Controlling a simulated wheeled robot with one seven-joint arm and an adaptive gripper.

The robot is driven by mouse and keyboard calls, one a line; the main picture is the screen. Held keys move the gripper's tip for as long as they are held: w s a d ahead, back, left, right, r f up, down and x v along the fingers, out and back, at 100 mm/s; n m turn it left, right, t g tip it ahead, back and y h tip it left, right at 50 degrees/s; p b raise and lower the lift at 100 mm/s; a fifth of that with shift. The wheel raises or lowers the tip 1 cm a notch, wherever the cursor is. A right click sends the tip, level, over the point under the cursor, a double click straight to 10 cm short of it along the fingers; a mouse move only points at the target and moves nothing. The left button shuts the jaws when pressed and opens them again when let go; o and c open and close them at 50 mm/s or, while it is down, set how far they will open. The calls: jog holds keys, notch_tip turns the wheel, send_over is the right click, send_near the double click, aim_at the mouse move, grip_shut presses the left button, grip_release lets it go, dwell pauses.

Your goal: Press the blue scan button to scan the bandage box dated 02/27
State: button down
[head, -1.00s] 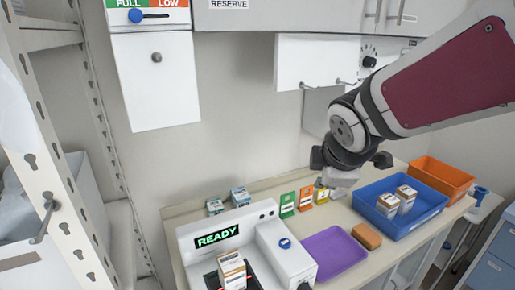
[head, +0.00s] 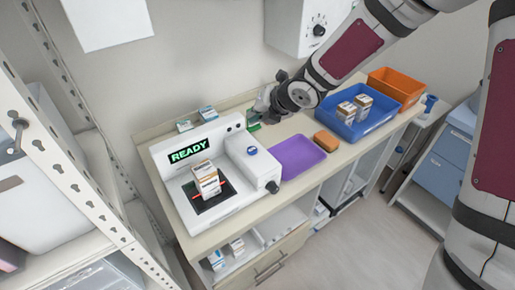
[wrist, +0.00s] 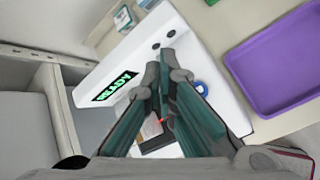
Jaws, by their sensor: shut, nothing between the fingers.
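The white scanner (head: 160,158) stands on the counter, its green screen (head: 189,151) reading READY. The blue scan button (head: 252,151) is on top of its right-hand block; it also shows in the wrist view (wrist: 201,88), just right of the fingers. A white and orange bandage box (head: 206,180) stands upright on the dark scan plate with a red line low across it; its date is too small to read. My gripper (head: 262,107) is shut and empty, behind and above the button and apart from it. In the wrist view the shut fingers (wrist: 164,66) largely hide the scan plate.
A purple tray (head: 296,158) lies right of the scanner, with a brown block (head: 327,142) beyond it. A blue bin (head: 388,118) holds two boxes, and an orange bin (head: 397,82) is behind. Small boxes (head: 207,113) stand behind the scanner. Shelving (head: 60,75) is at left.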

dwell(0.3)
jog(key=b, duration=0.7)
send_over(254, 148)
notch_tip(254, 148, down, 8)
jog(key=shift+w+r, duration=0.1)
jog(key=shift+f+b, duration=0.5)
jog(key=shift+b, duration=0.15)
jog(key=shift+s, duration=0.2)
jog(key=shift+f+b, duration=0.85)
jog(key=shift+b, duration=0.25)
dwell(1.4)
jog(key=shift+r, duration=0.2)
jog(key=shift+r+p, duration=0.7)
